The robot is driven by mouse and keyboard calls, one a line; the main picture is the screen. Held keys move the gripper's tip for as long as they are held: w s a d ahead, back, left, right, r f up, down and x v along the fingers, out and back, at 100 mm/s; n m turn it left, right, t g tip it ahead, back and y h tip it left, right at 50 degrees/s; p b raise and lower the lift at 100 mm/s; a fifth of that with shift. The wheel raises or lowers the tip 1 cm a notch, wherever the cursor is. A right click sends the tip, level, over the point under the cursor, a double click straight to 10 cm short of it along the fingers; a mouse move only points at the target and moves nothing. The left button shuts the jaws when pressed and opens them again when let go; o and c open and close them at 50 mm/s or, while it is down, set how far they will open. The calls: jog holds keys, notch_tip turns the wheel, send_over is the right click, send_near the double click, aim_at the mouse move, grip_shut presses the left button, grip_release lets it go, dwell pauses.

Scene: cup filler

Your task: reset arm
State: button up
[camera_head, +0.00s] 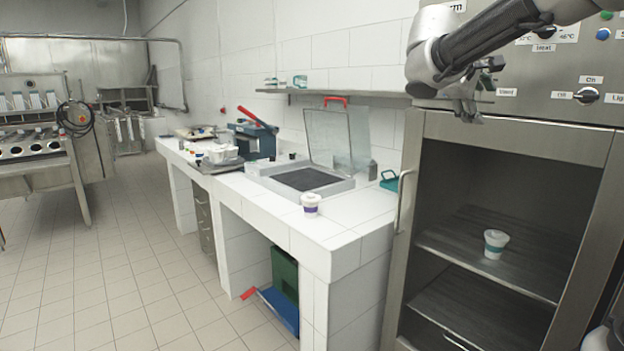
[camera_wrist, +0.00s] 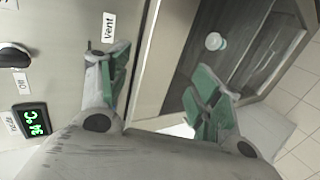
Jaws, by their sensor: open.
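My gripper (camera_head: 468,98) hangs at the upper right in the head view, in front of the steel cabinet's control panel. In the wrist view its two green-padded fingers (camera_wrist: 158,92) are spread apart with nothing between them. The same cup shows small beyond the fingers in the wrist view (camera_wrist: 215,41).
On the counter stands a box with a raised clear lid (camera_head: 330,140) and a red handle. Blue equipment (camera_head: 253,140) and trays are farther back. The cabinet front is open, with a handle (camera_head: 403,200) at its left edge. The tiled floor at left is free.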

jog(key=s+a+f+m+g+y, duration=0.1)
jog(key=s+f+m+y, duration=0.1)
jog(key=s+f, duration=0.5)
jog(key=s+a+f+m+y, duration=0.1)
jog(key=s+f+m+y, duration=0.1)
jog(key=s+f+y, duration=0.2)
jog(key=s+a+f+m+g+y, duration=0.1)
jog(key=s+f+m+y, duration=0.2)
jog(key=s+f, duration=0.6)
jog(key=s+y, duration=0.1)
jog(key=s, duration=0.8)
jog(key=shift+s+a+f+g, duration=0.2)
jog(key=shift+s+f+g, duration=0.1)
jog(key=shift+f, duration=0.1)
